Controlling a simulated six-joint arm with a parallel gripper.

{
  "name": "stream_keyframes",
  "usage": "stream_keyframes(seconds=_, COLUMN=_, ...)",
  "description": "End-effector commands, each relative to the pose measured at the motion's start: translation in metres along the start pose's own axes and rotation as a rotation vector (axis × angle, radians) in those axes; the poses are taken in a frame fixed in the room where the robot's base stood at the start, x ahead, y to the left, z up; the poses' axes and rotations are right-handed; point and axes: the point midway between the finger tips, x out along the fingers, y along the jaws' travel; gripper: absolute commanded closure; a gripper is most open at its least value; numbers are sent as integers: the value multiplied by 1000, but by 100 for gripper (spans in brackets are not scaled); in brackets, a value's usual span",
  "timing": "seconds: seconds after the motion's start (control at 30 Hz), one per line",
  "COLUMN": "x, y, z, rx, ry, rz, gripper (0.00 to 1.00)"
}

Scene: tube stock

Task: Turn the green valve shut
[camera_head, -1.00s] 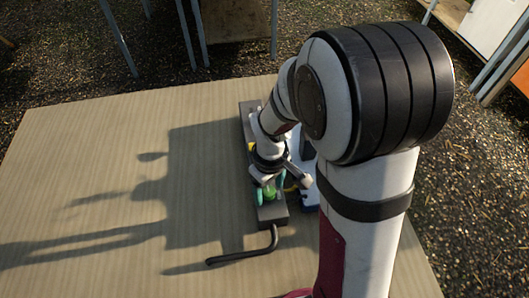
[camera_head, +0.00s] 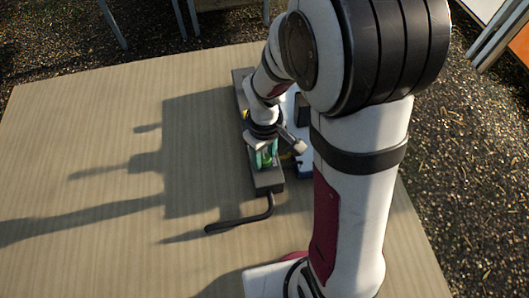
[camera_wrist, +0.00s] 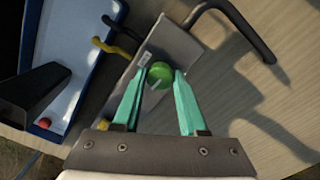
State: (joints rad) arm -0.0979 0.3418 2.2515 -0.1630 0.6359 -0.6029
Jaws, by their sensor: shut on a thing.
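The green valve (camera_wrist: 160,74) is a round green knob on a long grey block (camera_wrist: 172,45). In the wrist view it sits between the two teal fingertips of my gripper (camera_wrist: 161,80), which is shut on it. A pale mark or stripe runs off the knob's lower side. In the head view my gripper (camera_head: 265,154) points down over the near part of the block, and the green valve (camera_head: 267,161) is partly hidden by the fingers. The valve's exact turn angle is hard to tell.
A dark bent pipe (camera_head: 241,223) leaves the block's near end. A blue-rimmed tray (camera_wrist: 92,80) next to the block holds a black piece (camera_wrist: 35,95) and a red ball (camera_wrist: 44,123). The table's left side is clear.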

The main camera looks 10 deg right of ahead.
Motion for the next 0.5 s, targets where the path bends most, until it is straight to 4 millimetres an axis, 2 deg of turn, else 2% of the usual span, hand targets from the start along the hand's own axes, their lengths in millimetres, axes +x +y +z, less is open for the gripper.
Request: stream_keyframes(seconds=0.5, x=-1, y=-1, z=0, rx=424, ry=0, rz=0, gripper=100)
